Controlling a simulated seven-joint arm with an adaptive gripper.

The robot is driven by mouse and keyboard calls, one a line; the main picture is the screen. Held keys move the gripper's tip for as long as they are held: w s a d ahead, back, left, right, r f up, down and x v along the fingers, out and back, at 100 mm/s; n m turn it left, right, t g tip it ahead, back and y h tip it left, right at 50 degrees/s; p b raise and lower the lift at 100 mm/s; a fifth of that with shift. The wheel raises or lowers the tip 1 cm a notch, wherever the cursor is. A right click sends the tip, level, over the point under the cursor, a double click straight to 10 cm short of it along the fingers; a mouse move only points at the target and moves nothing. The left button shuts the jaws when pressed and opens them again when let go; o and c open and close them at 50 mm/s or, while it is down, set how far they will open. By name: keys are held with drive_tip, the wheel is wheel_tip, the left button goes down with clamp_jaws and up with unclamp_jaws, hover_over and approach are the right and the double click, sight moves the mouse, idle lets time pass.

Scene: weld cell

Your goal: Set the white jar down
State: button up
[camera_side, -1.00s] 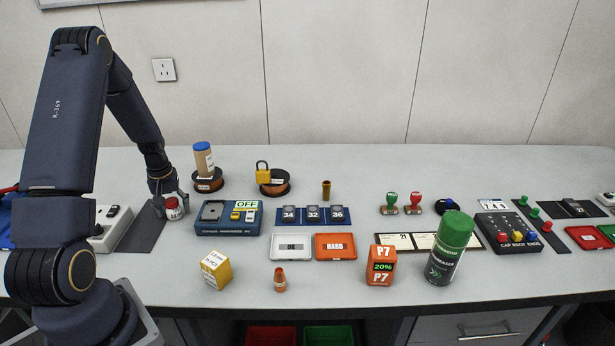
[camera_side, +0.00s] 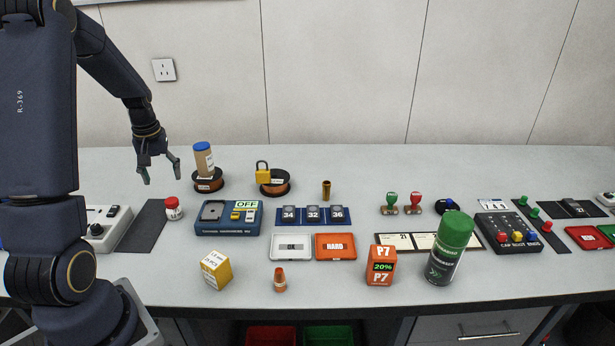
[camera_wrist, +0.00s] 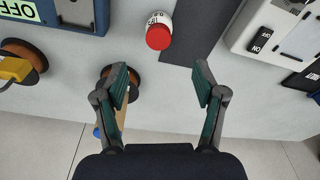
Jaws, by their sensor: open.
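The white jar (camera_side: 173,212) with a red lid stands upright on the table. It is at the right edge of the dark mat (camera_side: 146,226); I cannot tell whether it overlaps the mat. In the wrist view the jar (camera_wrist: 158,30) shows lid-first, beyond the fingertips and between their lines. My gripper (camera_side: 160,180) is open and empty, raised above and behind the jar, apart from it. In the wrist view both fingers of my gripper (camera_wrist: 160,78) are spread wide with bare table between them.
A blue-capped bottle (camera_side: 204,160) stands on a wire spool (camera_side: 208,183) right of my gripper. A blue device with an OFF sign (camera_side: 228,218) is right of the jar. A white switch box (camera_side: 105,228) is left of the mat. Bare table lies behind the mat.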

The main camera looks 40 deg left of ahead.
drive_tip(key=w+d+r+m+t, duration=0.1)
drive_tip(key=w+d+r+m, duration=0.15)
drive_tip(key=d+r, duration=0.45)
drive_tip(key=w+d+r+m+t, duration=0.1)
drive_tip(key=d+r+m, duration=0.3)
drive_tip(key=d, duration=0.6)
drive_tip(key=s+d+r+m+t, duration=0.1)
drive_tip(key=s+d+r+m, duration=0.1)
drive_tip(key=d, duration=0.5)
drive_tip(key=s+d+r+m+t+h, duration=0.1)
drive_tip(key=s+d+r+m+t, duration=0.1)
drive_tip(key=s+d+m, duration=0.2)
drive_tip(key=s+d, duration=0.3)
drive_tip(key=d, duration=0.1)
drive_tip(key=shift+s+d+r, duration=0.15)
drive_tip(key=shift+s+d, duration=0.05)
drive_tip(key=shift+s, duration=0.05)
